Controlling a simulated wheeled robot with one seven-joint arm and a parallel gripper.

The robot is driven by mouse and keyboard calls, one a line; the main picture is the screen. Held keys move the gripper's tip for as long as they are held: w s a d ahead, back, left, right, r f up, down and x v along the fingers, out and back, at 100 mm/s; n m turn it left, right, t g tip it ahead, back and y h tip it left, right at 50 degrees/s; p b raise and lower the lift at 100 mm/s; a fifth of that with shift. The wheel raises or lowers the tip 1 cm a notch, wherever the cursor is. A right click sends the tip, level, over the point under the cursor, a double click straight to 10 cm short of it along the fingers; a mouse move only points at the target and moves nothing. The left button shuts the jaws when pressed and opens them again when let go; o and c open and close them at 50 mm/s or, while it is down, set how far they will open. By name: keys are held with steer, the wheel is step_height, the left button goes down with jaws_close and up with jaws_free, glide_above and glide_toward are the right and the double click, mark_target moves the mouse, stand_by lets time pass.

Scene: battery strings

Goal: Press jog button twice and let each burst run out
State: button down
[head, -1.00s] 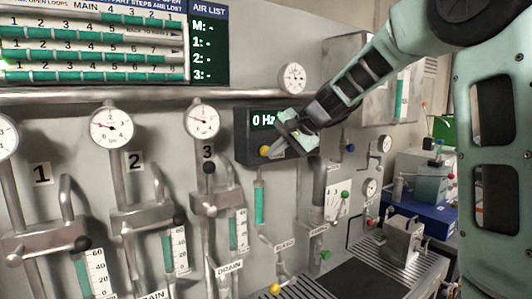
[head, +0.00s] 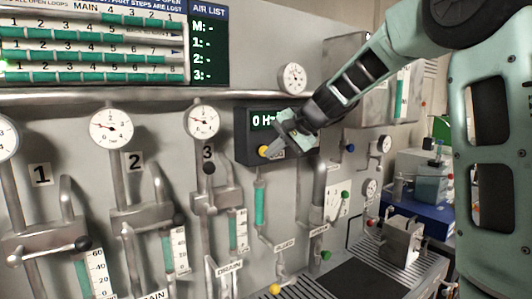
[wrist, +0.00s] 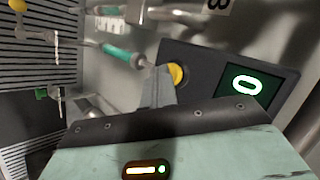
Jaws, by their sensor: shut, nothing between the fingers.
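The jog button is a round yellow button (head: 263,151) on the lower left of a dark grey control box (head: 243,122) on the wall. It also shows in the wrist view (wrist: 175,75), just beyond my fingers.
Gauges (head: 203,121), pipes and black-knobbed valve levers (head: 180,219) line the wall to the left. A horizontal pipe (head: 150,95) runs above. A slatted bench (head: 400,278) with a metal block (head: 402,240) lies below right.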

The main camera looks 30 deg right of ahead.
steer(key=shift+w, duration=0.15)
stand_by(0.5)
steer(key=shift+s+b, duration=0.6)
steer(key=shift+s, duration=0.4)
steer(key=shift+s+d+b, duration=0.1)
steer(key=shift+s+b, duration=1.15)
steer(key=shift+s, duration=1.25)
